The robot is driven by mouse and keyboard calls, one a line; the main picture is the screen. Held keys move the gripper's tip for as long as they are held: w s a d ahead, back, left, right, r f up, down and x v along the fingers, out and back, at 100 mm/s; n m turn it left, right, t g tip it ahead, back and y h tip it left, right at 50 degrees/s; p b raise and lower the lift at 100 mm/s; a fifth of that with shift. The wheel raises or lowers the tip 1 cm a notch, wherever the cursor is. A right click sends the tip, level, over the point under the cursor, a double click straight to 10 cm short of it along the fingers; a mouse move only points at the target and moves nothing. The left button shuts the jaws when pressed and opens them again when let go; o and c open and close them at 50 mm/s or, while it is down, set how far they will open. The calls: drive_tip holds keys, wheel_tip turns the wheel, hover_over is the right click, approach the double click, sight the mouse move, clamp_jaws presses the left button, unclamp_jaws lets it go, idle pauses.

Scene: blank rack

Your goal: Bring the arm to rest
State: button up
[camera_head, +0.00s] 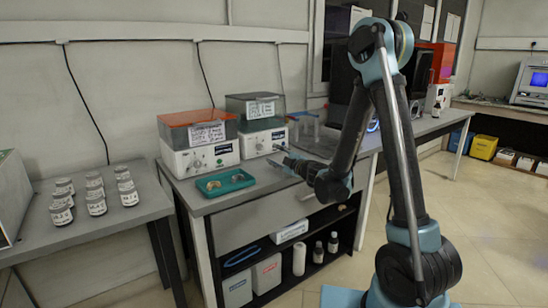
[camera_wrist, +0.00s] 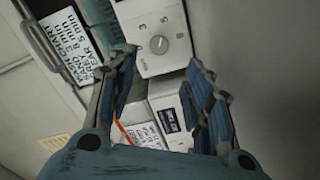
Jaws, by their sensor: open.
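My arm (camera_head: 395,140) rises in the right half of the head view and bends down to the bench, its wrist hanging over the front part of the bench top. My gripper (camera_head: 288,162) is above the bench, right of the green tray and in front of the white devices. In the wrist view my gripper (camera_wrist: 165,75) is open, its two blue-padded fingers apart. I see nothing held between them. White devices with a dial and labels show beyond the fingers.
A green tray (camera_head: 225,182) with small items lies on the grey bench (camera_head: 262,188). Two white devices, one with an orange lid (camera_head: 200,140) and one with a grey lid (camera_head: 262,125), stand behind. Several labelled jars (camera_head: 95,192) stand on the left table. Open floor (camera_head: 495,230) lies at right.

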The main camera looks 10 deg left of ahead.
drive_tip(key=w+d+r+m+t+h, duration=0.2)
drive_tip(key=w+d+r+m+h, duration=0.15)
drive_tip(key=d, duration=0.55)
drive_tip(key=w+d+r+m+t+h, duration=0.25)
drive_tip(key=d+r+m+h, duration=0.2)
drive_tip(key=d, duration=0.55)
drive_tip(key=s+d+f+m+g+h, duration=0.1)
drive_tip(key=s+d+m+h, duration=0.25)
drive_tip(key=d, duration=0.45)
drive_tip(key=s+d+m+g+h, duration=0.1)
drive_tip(key=s+d+m+h, duration=0.25)
drive_tip(key=d, duration=0.45)
drive_tip(key=s+d+f+m+g+h, duration=0.1)
drive_tip(key=s+d+f+m+g, duration=0.3)
drive_tip(key=s, duration=0.4)
drive_tip(key=s+d+f+m+g, duration=0.1)
drive_tip(key=s+d+f+g, duration=0.25)
drive_tip(key=s+d, duration=0.35)
drive_tip(key=s+a+f+g+y, duration=0.1)
drive_tip(key=s+f+g, duration=0.1)
drive_tip(key=s, duration=0.7)
drive_tip(key=s+a+f+m+g+y, duration=0.1)
drive_tip(key=s+f+g, duration=0.1)
drive_tip(key=s+f, duration=0.3)
drive_tip(key=s, duration=0.4)
drive_tip(key=shift+s+a+f+m+g, duration=0.15)
drive_tip(key=shift+s+a+m+g, duration=0.1)
drive_tip(key=shift+a+m+g, duration=0.1)
